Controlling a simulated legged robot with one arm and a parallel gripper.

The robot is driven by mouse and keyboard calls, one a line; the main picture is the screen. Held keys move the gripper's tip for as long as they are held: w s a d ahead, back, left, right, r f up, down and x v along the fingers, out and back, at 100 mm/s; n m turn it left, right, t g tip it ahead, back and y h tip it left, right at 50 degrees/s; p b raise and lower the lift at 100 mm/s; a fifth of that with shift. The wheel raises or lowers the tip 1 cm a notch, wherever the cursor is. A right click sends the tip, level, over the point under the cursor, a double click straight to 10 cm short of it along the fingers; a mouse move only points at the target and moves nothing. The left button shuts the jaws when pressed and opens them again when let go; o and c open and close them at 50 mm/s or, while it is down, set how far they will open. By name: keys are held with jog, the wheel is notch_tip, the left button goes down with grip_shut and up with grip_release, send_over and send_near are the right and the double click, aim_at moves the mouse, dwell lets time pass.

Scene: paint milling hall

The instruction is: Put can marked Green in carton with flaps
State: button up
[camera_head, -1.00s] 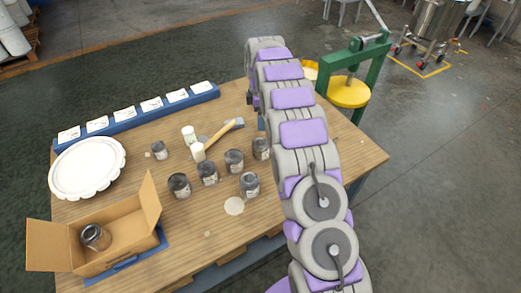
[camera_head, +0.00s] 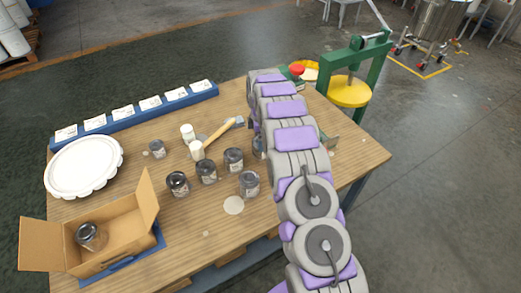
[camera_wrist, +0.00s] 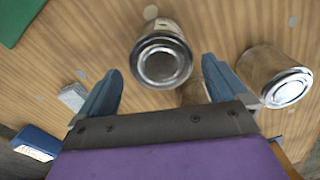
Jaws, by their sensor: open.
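Several small grey cans stand on the wooden table, among them cans at the front (camera_head: 249,184), left (camera_head: 178,184) and middle (camera_head: 233,160). Their markings are too small to read, so I cannot tell which is Green. The carton with flaps (camera_head: 120,240) stands open at the table's front left, with one can (camera_head: 91,237) inside it. My gripper (camera_wrist: 160,85) is open in the wrist view. One can (camera_wrist: 162,57) appears between and ahead of its fingers, not gripped; another can (camera_wrist: 275,76) is just right of the right finger. In the head view my arm hides the gripper.
A white scalloped dish (camera_head: 84,166) lies at the left. A blue rack with white cards (camera_head: 135,114) runs along the back edge. A mallet (camera_head: 217,134) and white tubs (camera_head: 188,132) lie mid-table. A green press with a yellow disc (camera_head: 349,92) stands beyond the right side.

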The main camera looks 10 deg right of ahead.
notch_tip(320, 180, down, 5)
jog(key=shift+d+r+b, duration=0.1)
jog(key=shift+d+b, duration=0.05)
jog(key=shift+b, duration=0.6)
jog(key=shift+s, duration=0.1)
jog(key=c, duration=1.4)
